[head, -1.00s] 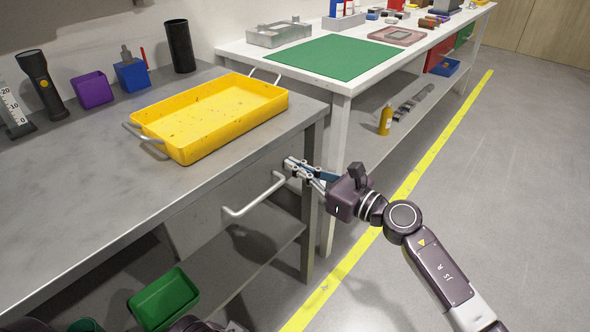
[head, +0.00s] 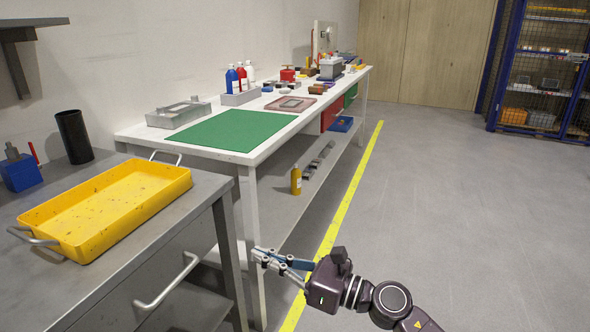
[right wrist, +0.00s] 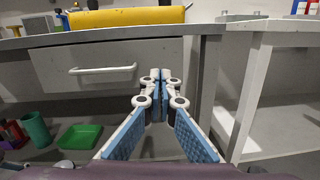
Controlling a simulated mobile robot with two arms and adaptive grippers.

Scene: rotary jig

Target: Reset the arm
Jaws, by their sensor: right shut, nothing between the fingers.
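My right gripper (head: 262,255) is in front of the near corner of the white table, right of the grey bench's drawer handle (head: 168,284). Its blue-padded fingers are shut with nothing between them. In the right wrist view the gripper (right wrist: 155,77) points at the bench front, with the handle (right wrist: 103,71) to its left and apart from it. The drawer front (right wrist: 110,58) looks flush with the bench. My left gripper is in no current view.
A yellow tray (head: 72,225) sits on the grey bench (head: 185,205). The white table (head: 262,150) carries a green mat (head: 225,130). A yellow bottle (head: 296,180) stands on its lower shelf. A green bin (right wrist: 80,137) is under the bench. The floor at right is clear.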

